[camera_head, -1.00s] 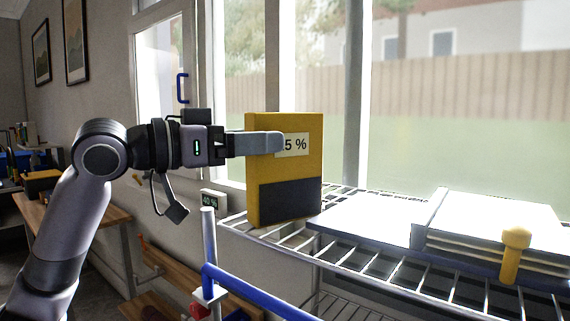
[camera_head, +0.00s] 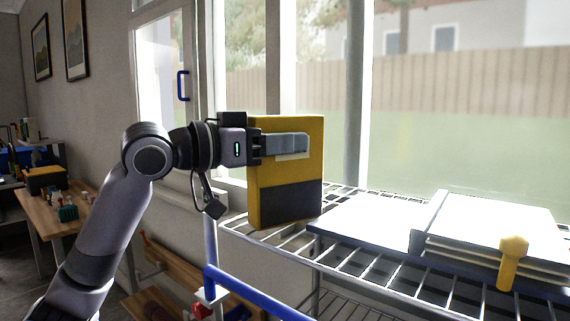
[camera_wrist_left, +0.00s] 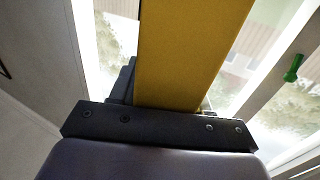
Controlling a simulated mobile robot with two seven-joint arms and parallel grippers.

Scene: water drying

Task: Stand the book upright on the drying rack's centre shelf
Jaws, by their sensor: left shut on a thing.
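The yellow book (camera_head: 265,190) with a dark lower band stands upright at the left end of the wire drying rack (camera_head: 345,262). Its bottom edge appears to touch the rack wires. My left gripper (camera_head: 285,145) comes in from the left and is shut on the book, with one finger across its front face, partly covering a pale label. In the left wrist view the book (camera_wrist_left: 190,55) fills the middle between the jaws; the fingertips are hidden there. My right gripper is not in view.
A flat white-topped book or panel (camera_head: 365,215) lies on the rack right of the yellow book. A stack of pale books (camera_head: 495,222) and a yellow-handled object (camera_head: 510,262) sit further right. A blue rail (camera_head: 255,296) runs along the front. A window stands behind.

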